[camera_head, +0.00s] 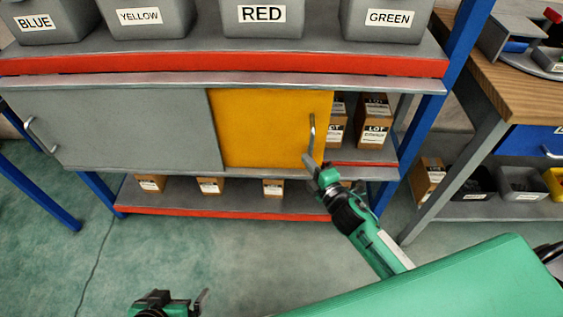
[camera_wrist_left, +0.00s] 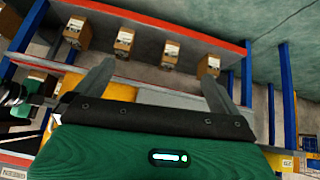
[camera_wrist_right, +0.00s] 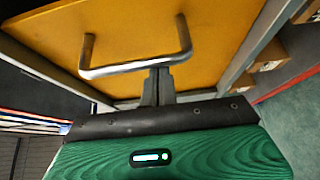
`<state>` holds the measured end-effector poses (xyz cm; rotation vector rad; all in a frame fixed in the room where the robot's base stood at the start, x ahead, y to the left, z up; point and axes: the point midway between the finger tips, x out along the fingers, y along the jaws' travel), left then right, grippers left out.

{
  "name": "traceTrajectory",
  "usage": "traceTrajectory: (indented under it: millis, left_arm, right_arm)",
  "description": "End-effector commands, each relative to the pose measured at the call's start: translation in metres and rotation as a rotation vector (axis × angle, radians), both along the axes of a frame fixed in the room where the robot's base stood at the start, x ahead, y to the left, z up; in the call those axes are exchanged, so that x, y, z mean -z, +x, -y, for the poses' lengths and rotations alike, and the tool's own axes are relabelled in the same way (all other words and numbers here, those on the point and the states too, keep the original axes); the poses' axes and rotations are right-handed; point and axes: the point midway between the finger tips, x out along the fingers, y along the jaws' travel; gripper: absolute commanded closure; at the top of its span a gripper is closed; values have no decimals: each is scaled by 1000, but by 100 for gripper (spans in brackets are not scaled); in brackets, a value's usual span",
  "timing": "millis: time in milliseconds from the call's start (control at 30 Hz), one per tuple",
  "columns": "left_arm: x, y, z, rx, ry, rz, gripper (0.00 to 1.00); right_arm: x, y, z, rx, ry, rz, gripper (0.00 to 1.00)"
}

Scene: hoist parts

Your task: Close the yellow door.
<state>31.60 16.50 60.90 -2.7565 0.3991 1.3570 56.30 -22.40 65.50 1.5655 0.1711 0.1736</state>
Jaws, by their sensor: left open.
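The yellow door (camera_head: 262,125) is a sliding panel on the shelf's middle level, with a metal bar handle (camera_head: 311,136) near its right edge. An open gap with boxes shows to its right. The door (camera_wrist_right: 135,25) and handle (camera_wrist_right: 120,70) also show in the right wrist view. My right gripper (camera_head: 310,163) is at the lower part of the handle. Its fingers (camera_wrist_right: 157,72) are close together at the bar, which partly hides the tips. My left gripper (camera_head: 178,298) is low in front of the shelf, open and empty; its spread fingers (camera_wrist_left: 157,85) show in the left wrist view.
A grey door (camera_head: 120,130) covers the left part of the shelf. Cardboard boxes (camera_head: 372,120) stand in the gap, and several more on the lower shelf. Labelled grey bins line the top. A blue post (camera_head: 425,105) and a workbench (camera_head: 520,85) stand right. The floor in front is clear.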

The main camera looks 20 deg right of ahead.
Motion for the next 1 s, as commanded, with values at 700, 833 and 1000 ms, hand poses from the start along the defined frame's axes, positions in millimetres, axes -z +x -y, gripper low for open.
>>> traceTrajectory:
  millis: [700,833,1000]
  left_arm:
    - [-13,-27,-36,-49,98,-217,0]
    - [-13,-29,-38,-52,103,-229,0]
    - [-13,-30,-39,-54,107,-237,0]
  right_arm:
    - [0,-68,220,3,-4,-3,100]
    - [0,-74,240,4,-1,-2,100]
    - [0,-79,254,2,-1,-2,100]
